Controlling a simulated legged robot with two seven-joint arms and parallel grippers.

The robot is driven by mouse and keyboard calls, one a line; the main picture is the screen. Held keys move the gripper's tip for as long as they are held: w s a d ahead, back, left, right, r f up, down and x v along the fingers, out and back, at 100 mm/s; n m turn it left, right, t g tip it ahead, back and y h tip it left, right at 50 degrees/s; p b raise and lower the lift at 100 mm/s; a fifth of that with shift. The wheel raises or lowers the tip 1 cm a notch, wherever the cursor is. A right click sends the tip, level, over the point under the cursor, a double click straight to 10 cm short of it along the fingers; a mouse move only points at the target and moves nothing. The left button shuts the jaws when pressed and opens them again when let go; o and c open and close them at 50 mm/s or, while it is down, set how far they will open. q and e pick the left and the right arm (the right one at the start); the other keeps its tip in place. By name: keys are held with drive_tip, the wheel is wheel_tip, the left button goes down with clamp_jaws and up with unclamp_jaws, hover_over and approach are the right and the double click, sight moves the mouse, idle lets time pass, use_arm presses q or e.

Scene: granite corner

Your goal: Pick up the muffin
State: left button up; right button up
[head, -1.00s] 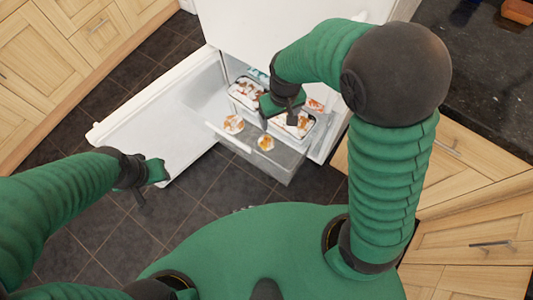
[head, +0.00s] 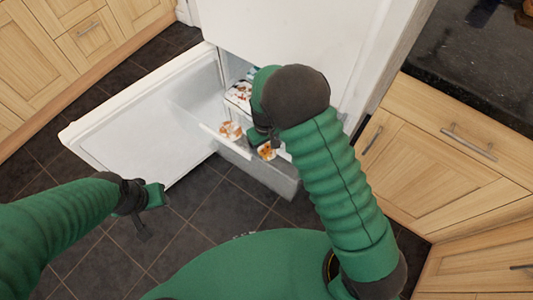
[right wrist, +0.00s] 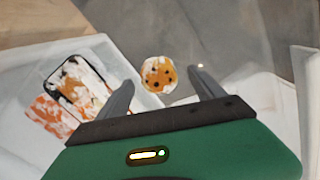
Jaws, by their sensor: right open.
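A round muffin (right wrist: 159,74), orange and white with dark spots, shows in the right wrist view just beyond and between my open fingers. My right gripper (right wrist: 162,82) is empty and not touching it, as far as I can see. In the head view two small orange-and-white round pieces sit in the pulled-out freezer drawer: one (head: 266,152) close beside my right gripper (head: 262,138), another (head: 230,130) to its left. I take the nearer one as the muffin. My left gripper (head: 146,207) hangs over the floor, away from the drawer; its jaws are unclear.
A dark-rimmed food container (right wrist: 76,85) lies left of the muffin in the right wrist view. The open freezer door (head: 140,115) is at left, the drawer front (head: 270,178) nearest me. Wooden cabinets (head: 440,165) stand at right. The tiled floor before the drawer is clear.

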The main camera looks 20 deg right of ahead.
sight(267, 148)
drive_tip(key=f, duration=0.1)
drive_tip(key=f+b, duration=0.1)
drive_tip(key=f, duration=0.1)
drive_tip(key=f+b, duration=0.1)
drive_tip(key=f, duration=0.1)
drive_tip(key=shift+w+d, duration=0.15)
drive_tip(key=shift+w, duration=0.15)
drive_tip(key=shift+d, duration=0.15)
drive_tip(key=shift+r, duration=0.1)
drive_tip(key=shift+c, duration=0.8)
drive_tip(key=shift+a, duration=0.2)
drive_tip(key=c, duration=0.6)
drive_tip(key=shift+o, duration=0.2)
drive_tip(key=shift+d+r, duration=0.1)
drive_tip(key=shift+r, duration=0.05)
